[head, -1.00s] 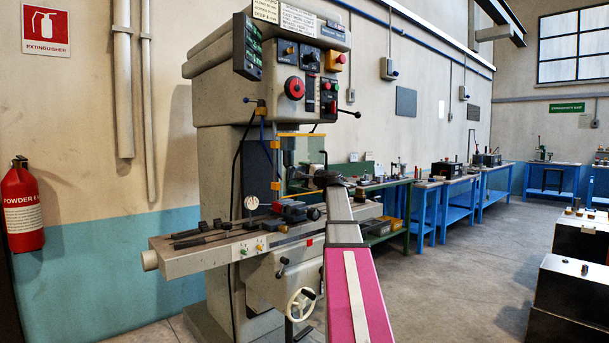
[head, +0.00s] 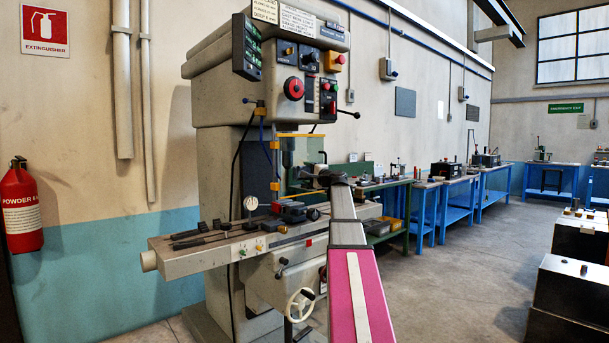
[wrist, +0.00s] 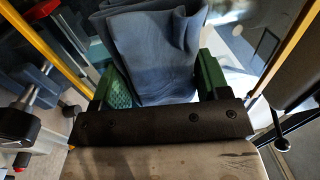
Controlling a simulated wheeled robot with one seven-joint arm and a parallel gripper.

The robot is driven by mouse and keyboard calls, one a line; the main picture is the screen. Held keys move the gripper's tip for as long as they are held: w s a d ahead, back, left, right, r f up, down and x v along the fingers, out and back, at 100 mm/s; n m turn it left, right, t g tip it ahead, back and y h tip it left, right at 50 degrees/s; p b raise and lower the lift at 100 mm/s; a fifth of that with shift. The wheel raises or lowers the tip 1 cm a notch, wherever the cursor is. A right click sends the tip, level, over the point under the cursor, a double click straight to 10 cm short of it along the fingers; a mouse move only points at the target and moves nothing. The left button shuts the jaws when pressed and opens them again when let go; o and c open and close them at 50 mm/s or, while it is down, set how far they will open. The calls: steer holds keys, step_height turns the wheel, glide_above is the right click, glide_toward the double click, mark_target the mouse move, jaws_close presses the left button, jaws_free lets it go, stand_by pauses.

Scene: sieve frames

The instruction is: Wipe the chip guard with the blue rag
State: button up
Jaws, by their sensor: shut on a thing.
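The chip guard (head: 299,160) is a clear pane with yellow edging, mounted at the front of the milling machine. In the wrist view its yellow edging (wrist: 46,42) runs along the left, with another yellow bar at the right. My gripper (wrist: 162,84) has green fingers, shut on the folded blue rag (wrist: 155,50). The rag spreads beyond the fingertips, between the yellow bars. In the head view my gripper (head: 326,178) is a small dark shape at the guard's lower right. The rag cannot be made out there, and I cannot tell whether it touches the pane.
The milling machine (head: 222,150) stands ahead, with a vise (head: 292,210) and tools on its table (head: 205,255). A black-knobbed lever (head: 345,112) sticks out above the guard. Blue workbenches (head: 455,200) line the back wall.

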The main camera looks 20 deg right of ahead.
mark_target(305, 169)
steer(key=shift+w+d+r, duration=0.85)
steer(key=shift+d+r, duration=0.15)
steer(key=shift+d, duration=1.2)
steer(key=shift+s+a, duration=0.45)
steer(key=shift+a, duration=0.8)
steer(key=shift+s+a, duration=0.45)
steer(key=shift+a, duration=0.85)
steer(key=shift+s+a, duration=0.45)
steer(key=shift+a, duration=0.8)
steer(key=shift+r, duration=1.05)
steer(key=shift+w+d, duration=0.35)
steer(key=shift+d, duration=0.55)
steer(key=shift+w+d, duration=0.35)
steer(key=shift+d, duration=0.5)
steer(key=d, duration=0.2)
steer(key=w+d, duration=0.1)
steer(key=d, duration=0.1)
steer(key=shift+w, duration=0.15)
steer(key=shift+d, duration=0.1)
steer(key=v, duration=0.6)
steer(key=shift+r, duration=0.35)
